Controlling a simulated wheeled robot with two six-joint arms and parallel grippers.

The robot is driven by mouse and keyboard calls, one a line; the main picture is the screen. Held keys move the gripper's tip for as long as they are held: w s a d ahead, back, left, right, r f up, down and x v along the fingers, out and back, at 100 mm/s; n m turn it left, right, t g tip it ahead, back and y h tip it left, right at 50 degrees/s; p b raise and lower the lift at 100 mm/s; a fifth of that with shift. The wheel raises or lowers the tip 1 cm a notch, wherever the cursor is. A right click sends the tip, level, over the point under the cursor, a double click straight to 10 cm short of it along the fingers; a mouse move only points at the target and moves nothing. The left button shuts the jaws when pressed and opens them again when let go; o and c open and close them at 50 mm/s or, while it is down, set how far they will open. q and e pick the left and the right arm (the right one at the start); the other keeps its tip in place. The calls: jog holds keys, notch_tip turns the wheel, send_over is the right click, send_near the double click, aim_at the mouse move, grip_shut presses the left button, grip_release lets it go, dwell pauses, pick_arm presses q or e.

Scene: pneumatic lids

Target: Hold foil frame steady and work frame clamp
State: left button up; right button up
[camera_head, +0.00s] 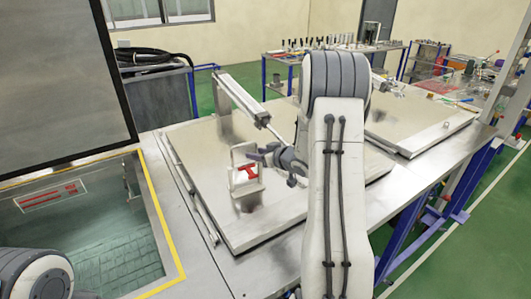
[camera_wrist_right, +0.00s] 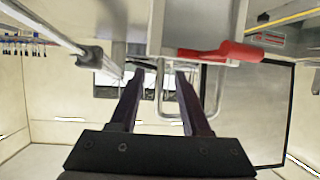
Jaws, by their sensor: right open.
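The clamp is a pale upright bracket (camera_head: 240,155) with a red handle (camera_head: 247,169), standing on a large flat metal panel (camera_head: 270,215). In the right wrist view the red handle (camera_wrist_right: 222,53) is at the upper right, and a thin metal wire loop (camera_wrist_right: 160,112) hangs between the fingers in the picture. My right gripper (camera_head: 258,153) is open beside the top of the bracket; its spread fingers also show in the wrist view (camera_wrist_right: 160,73). Contact with the loop cannot be told. I cannot pick out a separate foil frame. My left gripper is out of view.
A pneumatic cylinder (camera_head: 243,101) slants above the panel close to my right gripper. A second metal panel (camera_head: 420,122) lies to the right. A yellow-edged pit (camera_head: 151,215) is at the left. A bench (camera_head: 290,57) with small tools stands behind.

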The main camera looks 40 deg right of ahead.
jog(key=shift+p+x, duration=0.35)
jog(key=shift+x, duration=1.6)
grip_shut()
dwell(0.8)
